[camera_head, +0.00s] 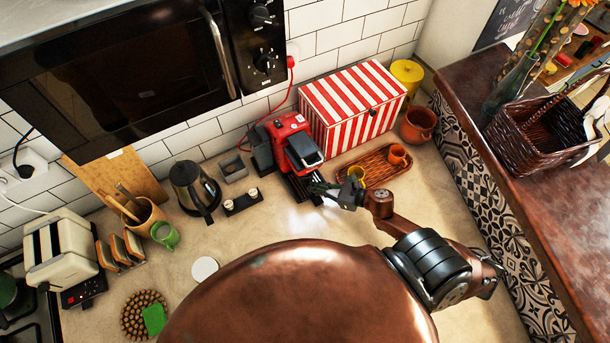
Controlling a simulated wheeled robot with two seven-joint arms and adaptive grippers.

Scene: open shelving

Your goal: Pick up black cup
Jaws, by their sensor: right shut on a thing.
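My right gripper (324,188) reaches in from the right, its fingertips at the front of the red coffee machine (287,132). It is shut on a small dark thing (316,199) that looks like the black cup. The cup is small and partly hidden by the fingers, and it blends with the machine's dark drip tray, so I cannot tell whether it is lifted. My left gripper is not in view.
A wooden tray (376,176) with a yellow cup (356,172) and an orange cup (398,155) lies close right of the gripper. A red-striped box (350,105) stands behind. A kettle (192,187) stands left. The front counter is mostly clear.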

